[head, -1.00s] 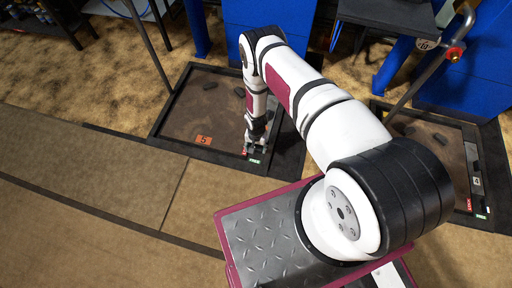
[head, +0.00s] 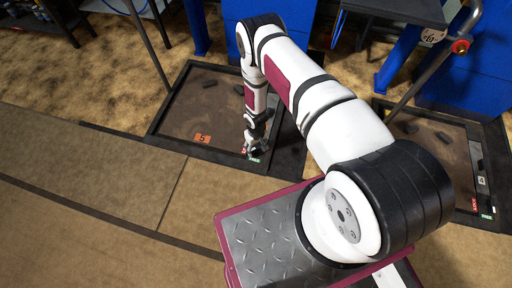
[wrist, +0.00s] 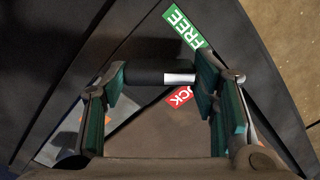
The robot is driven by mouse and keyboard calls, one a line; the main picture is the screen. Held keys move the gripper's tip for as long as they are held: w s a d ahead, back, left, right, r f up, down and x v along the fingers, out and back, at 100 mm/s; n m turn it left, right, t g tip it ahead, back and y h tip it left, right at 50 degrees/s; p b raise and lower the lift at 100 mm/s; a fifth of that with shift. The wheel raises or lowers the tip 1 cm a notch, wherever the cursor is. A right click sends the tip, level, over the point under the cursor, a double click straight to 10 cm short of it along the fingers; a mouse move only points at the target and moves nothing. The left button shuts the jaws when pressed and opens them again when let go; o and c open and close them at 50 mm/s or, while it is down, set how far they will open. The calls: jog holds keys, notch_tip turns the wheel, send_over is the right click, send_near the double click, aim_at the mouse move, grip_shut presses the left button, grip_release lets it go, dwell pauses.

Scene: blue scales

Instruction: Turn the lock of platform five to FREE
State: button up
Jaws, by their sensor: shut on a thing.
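Platform five (head: 178,122) is a brown, black-framed plate on the floor, with an orange "5" label (head: 202,138) near its front edge. My gripper (head: 255,152) is down at its front right corner. In the wrist view my gripper (wrist: 160,80) has its teal-padded fingers at both ends of the lock handle (wrist: 143,75), a short black bar with a white band. A green FREE label (wrist: 184,26) lies beyond the bar, and a red label (wrist: 180,96), partly hidden by the right finger, lies on the near side. Contact at the fingertips is hard to see.
Another framed platform (head: 440,140) with red and green labels lies at the right. Blue columns (head: 270,45) and a slanted metal post stand behind. Dark loose pieces (head: 210,84) lie on platform five. The floor in front at left is clear.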

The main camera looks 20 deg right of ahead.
aim_at(257, 148)
jog(key=n+b, duration=0.1)
jog(key=n, duration=0.3)
jog(key=shift+s+n, duration=0.1)
jog(key=shift+n, duration=0.2)
jog(key=n, duration=0.4)
jog(key=shift+d, duration=0.1)
jog(key=shift+n, duration=0.3)
jog(key=o, duration=1.2)
jog(key=shift+c, duration=0.2)
jog(key=shift+s, duration=0.1)
jog(key=shift+r, duration=0.1)
notch_tip(257, 148, up, 12)
